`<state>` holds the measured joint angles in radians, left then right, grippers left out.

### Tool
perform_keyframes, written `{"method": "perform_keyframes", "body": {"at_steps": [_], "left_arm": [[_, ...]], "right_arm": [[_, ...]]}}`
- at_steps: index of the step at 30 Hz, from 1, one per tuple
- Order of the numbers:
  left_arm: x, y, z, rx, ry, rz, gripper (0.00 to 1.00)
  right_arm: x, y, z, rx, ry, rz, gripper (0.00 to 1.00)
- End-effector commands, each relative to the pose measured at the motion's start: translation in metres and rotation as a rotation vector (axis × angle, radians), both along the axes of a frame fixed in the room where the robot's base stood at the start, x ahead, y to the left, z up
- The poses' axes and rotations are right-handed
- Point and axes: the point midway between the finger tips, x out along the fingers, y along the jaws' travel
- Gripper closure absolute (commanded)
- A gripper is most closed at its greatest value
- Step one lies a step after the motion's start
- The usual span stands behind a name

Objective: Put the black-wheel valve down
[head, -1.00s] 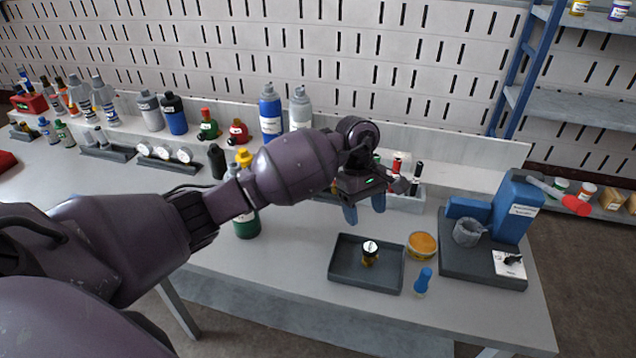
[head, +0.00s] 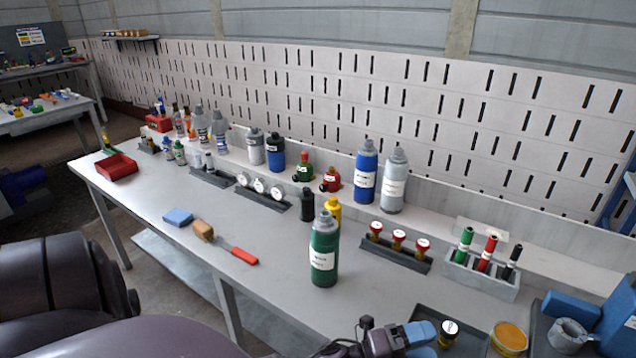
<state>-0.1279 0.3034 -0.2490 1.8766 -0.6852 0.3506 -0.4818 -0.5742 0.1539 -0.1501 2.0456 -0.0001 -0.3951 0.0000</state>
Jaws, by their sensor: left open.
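The black-wheel valve (head: 447,332) stands in the dark grey tray (head: 471,342) at the bottom of the head view. Its dark wheel with a white label faces up, over a brass-coloured body. My left gripper (head: 420,336), with blue fingertips, is open and empty at the bottom edge, just left of the valve and apart from it in the picture. The lower part of the tray is cut off by the frame. My right gripper is not in view.
A green bottle (head: 324,253) stands on the bench left of the tray. Behind are a rack of red-topped valves (head: 397,240) and a grey marker holder (head: 482,279). An orange-lidded jar (head: 509,338) stands right of the tray.

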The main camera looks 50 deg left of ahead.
Motion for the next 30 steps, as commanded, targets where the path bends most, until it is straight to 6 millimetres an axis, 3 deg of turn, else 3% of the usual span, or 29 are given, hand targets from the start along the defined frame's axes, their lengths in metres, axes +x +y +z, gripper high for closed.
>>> {"method": "perform_keyframes", "body": {"at_steps": [3, 6, 12, 15, 19, 30], "left_arm": [[-0.031, 0.041, -0.039, -0.316, 0.32, 0.212, 0.36], [-0.066, 0.069, -0.075, -0.578, 0.572, 0.385, 0.36], [-0.136, 0.095, -0.126, -0.971, 0.926, 0.64, 0.36], [-0.156, 0.097, -0.137, -1.072, 1.011, 0.703, 0.36], [-0.166, 0.098, -0.142, -1.118, 1.052, 0.732, 0.36], [-0.165, 0.098, -0.142, -1.115, 1.051, 0.731, 0.36]], "right_arm": [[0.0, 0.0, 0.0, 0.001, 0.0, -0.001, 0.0], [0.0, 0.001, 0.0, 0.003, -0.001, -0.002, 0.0], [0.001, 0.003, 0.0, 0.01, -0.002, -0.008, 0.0], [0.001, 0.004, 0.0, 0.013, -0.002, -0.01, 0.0], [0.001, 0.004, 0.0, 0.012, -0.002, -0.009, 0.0], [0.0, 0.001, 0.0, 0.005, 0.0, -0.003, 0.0]]}}
